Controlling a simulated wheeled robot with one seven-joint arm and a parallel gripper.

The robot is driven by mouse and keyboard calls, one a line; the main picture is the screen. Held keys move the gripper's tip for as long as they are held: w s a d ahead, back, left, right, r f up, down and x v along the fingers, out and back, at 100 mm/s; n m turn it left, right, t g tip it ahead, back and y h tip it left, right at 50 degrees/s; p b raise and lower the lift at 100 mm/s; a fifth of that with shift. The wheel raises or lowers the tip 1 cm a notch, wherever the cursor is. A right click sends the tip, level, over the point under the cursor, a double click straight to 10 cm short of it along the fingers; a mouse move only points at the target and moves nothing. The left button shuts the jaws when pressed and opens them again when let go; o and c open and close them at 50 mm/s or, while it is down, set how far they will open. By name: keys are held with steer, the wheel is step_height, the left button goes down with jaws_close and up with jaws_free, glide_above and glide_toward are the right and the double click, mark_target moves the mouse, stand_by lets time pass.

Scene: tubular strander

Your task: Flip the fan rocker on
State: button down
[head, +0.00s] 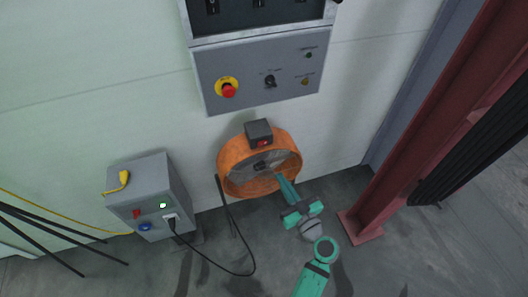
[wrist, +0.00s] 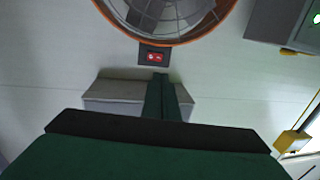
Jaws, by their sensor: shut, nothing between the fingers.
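The fan is an orange drum (head: 227,178) low against the wall, with a dark box on top that carries a small red rocker (head: 264,143). The rocker also shows in the wrist view (wrist: 153,57), red with light marks, just beside the fan's orange rim (wrist: 185,38). I cannot tell which way it is tipped. My gripper (head: 281,178) is green, shut and empty, in front of the fan's lower right in the head view. In the wrist view its fingertips (wrist: 160,77) appear just below the rocker. I see no clear contact.
A grey control panel (head: 230,62) with a red stop button (head: 229,91) is on the wall above the fan. A grey power box (head: 150,183) with a black cable stands at left. A dark red steel column (head: 425,120) rises at right. Some floor between is clear.

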mark_target(260, 145)
steer(key=x, duration=1.4)
steer(key=shift+a, duration=0.1)
